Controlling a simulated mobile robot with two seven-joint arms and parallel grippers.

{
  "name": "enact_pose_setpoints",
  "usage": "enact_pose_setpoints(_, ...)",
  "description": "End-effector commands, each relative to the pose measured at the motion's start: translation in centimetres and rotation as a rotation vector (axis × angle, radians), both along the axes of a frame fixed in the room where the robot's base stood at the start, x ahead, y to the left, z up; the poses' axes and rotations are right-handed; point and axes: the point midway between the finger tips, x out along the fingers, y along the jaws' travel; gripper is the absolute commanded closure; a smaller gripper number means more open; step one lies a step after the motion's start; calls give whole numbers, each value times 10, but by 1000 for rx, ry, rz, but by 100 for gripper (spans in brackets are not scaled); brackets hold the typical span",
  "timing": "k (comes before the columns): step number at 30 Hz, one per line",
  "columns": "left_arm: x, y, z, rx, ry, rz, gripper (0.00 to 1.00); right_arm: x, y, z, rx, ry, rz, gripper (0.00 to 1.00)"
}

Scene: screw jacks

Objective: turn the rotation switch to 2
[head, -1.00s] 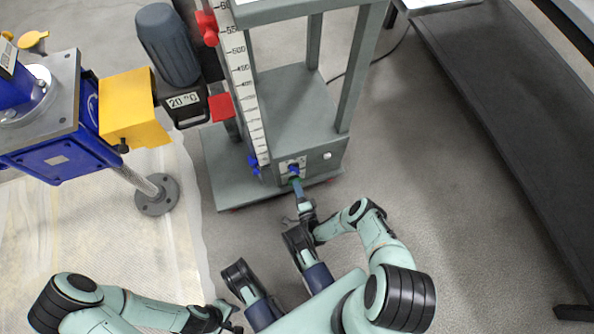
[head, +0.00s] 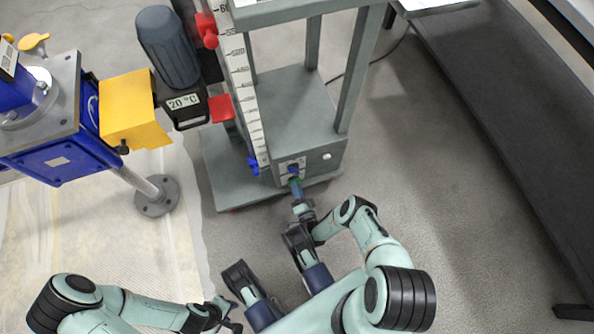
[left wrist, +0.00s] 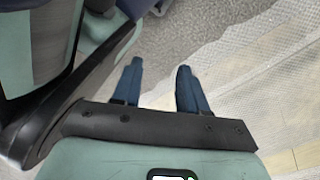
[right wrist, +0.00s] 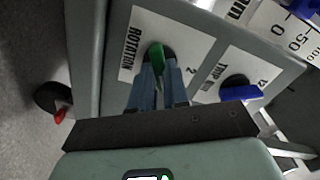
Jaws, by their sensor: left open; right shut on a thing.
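The rotation switch is a green knob (right wrist: 155,54) on a white plate lettered "ROTATION" (right wrist: 130,46) in the right wrist view. A "2" is printed just right of the knob. My right gripper (right wrist: 160,78) is shut on the green knob, its blue fingers on either side of it. The fingers hide part of the plate, so the knob's exact setting is hard to tell. In the head view my right gripper (head: 297,187) reaches the front of the grey machine's base. My left gripper (left wrist: 158,85) is open and empty, low above the floor, away from the machine.
A blue knob (right wrist: 240,92) on a second labelled plate sits close to the right of the rotation switch. The grey machine (head: 290,110) has a vertical scale (head: 247,95). A yellow-and-blue jack (head: 130,110) stands left. A dark bench (head: 500,130) stands right, with clear floor between.

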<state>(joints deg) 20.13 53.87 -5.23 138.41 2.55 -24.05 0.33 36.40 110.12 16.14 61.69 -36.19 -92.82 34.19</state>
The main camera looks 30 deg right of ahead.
Motion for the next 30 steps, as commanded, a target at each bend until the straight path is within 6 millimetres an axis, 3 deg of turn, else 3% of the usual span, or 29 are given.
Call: enact_pose_setpoints(30,25,-3,13,6,-81,-9,57,3,0,2,-878,207,0,100)
